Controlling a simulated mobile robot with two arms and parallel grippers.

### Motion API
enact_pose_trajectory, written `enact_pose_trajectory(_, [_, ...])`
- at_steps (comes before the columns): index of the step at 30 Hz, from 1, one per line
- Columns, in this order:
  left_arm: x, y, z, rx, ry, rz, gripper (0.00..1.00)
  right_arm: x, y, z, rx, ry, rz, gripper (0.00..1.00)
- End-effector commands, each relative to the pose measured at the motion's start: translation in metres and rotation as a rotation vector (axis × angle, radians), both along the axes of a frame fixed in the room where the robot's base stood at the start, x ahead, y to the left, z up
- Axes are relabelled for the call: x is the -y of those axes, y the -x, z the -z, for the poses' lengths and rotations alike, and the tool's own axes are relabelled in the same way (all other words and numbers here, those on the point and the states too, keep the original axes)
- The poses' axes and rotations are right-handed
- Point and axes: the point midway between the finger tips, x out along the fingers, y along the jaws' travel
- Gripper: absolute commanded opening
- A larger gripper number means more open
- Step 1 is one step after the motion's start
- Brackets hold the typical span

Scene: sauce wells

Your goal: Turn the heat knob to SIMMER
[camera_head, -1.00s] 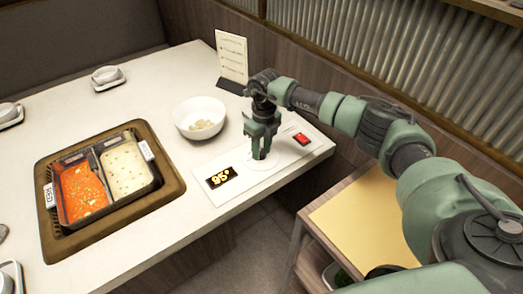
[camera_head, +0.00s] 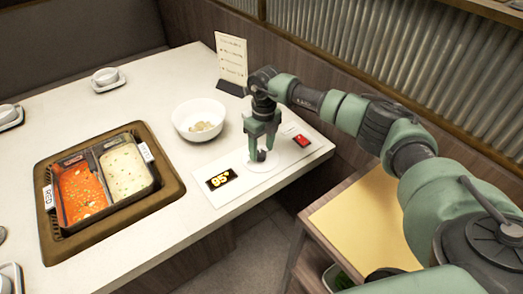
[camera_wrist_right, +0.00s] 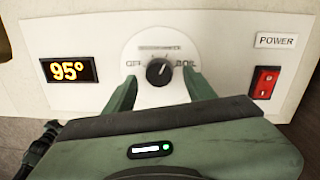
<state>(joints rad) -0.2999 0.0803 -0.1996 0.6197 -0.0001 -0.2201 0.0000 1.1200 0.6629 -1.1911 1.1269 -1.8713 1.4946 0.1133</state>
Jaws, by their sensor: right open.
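The heat knob (camera_wrist_right: 158,71) is a small black dial on a white round plate (camera_wrist_right: 150,98) in the right wrist view. Labels stand around it: one at its left, one at its right that seems to read BOIL, and a blurred one above. A faint light mark shows on the knob, tilted to the upper right. My right gripper (camera_wrist_right: 160,92) is open, its green fingers on either side of the knob and apart from it. In the head view the right gripper (camera_head: 262,148) points down over the knob (camera_head: 261,156). My left gripper is in neither view.
The panel has a display (camera_wrist_right: 69,69) reading 95° and a red power switch (camera_wrist_right: 264,82). A divided pot (camera_head: 127,201) of red and pale broth sits left. A menu card (camera_head: 231,58) stands at the back.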

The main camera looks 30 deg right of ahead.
Motion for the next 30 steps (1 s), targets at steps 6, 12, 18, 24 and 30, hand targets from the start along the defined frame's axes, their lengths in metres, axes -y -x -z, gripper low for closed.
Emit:
enact_pose_trajectory(6, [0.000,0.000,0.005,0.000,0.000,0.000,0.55,0.003,-0.002,-0.039,0.005,0.000,0.001,0.55])
enact_pose_trajectory(12, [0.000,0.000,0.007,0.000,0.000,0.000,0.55,0.003,-0.001,-0.061,0.002,0.000,0.001,0.55])
enact_pose_trajectory(18, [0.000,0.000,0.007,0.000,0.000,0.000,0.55,0.004,-0.001,-0.065,0.002,0.000,0.001,0.55])
enact_pose_trajectory(24, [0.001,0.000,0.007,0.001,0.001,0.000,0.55,0.004,-0.001,-0.064,0.002,0.000,0.001,0.55])
enact_pose_trajectory(30, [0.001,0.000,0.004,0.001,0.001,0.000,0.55,0.004,-0.001,-0.067,0.002,0.000,0.001,0.55])
